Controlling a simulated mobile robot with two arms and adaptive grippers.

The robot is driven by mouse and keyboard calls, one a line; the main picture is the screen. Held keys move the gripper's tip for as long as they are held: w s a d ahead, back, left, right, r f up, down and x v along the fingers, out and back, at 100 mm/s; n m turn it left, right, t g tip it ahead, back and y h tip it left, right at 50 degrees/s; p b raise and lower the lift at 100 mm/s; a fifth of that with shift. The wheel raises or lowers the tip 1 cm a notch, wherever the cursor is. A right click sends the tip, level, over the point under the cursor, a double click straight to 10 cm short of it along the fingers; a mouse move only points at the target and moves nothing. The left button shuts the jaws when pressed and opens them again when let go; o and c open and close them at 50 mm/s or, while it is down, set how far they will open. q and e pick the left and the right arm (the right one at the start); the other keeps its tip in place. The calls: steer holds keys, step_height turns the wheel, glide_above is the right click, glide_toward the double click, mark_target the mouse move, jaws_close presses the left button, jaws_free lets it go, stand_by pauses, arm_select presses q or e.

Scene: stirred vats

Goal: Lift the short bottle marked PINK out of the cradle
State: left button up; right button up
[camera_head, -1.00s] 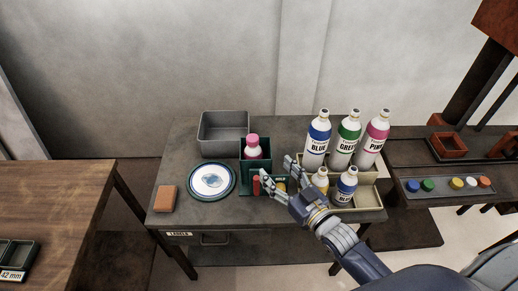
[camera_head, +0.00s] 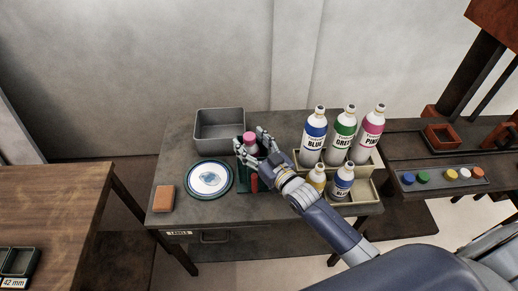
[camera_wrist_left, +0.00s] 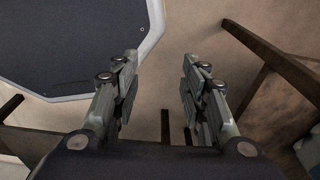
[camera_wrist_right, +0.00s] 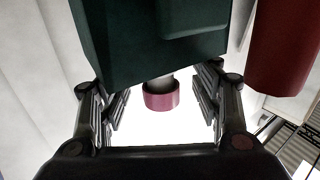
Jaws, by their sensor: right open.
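The short bottle (camera_head: 250,138) with a pink cap stands in the dark green cradle (camera_head: 241,182). In the right wrist view its pink cap (camera_wrist_right: 161,97) and a little of its pale neck show below the cradle wall (camera_wrist_right: 150,45); its label is hidden. My right gripper (camera_head: 252,143) is open, with a finger on each side of the bottle. In the right wrist view, gaps show between the cap and both fingers (camera_wrist_right: 161,105). My left gripper (camera_wrist_left: 160,92) is open and empty, away from the table.
Tall bottles BLUE (camera_head: 313,138), GREEN (camera_head: 342,138) and PINK (camera_head: 371,135) stand in a beige crate (camera_head: 366,190) on the right, with two shorter bottles in front. A grey bin (camera_head: 220,145), plate (camera_head: 209,180) and orange block (camera_head: 163,198) lie left. A red cylinder (camera_wrist_right: 285,45) is close to my right gripper.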

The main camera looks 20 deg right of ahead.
steer(key=shift+w, duration=0.3)
steer(key=shift+a, duration=0.1)
steer(key=shift+c, duration=0.9)
steer(key=c, duration=0.5)
jaws_close()
steer(key=shift+c, duration=1.3)
jaws_free()
steer(key=shift+c, duration=0.8)
steer(key=shift+r+p, duration=0.9)
steer(key=shift+r, duration=0.1)
steer(key=shift+c, duration=0.8)
arm_select(q)
step_height(320, 180, up, 13)
steer(key=s+p, duration=0.1)
steer(key=p, duration=1)
steer(key=shift+a+r+p, duration=0.2)
steer(key=shift+a+p, duration=0.05)
steer(key=shift+p, duration=0.1)
arm_select(e)
step_height(320, 180, up, 13)
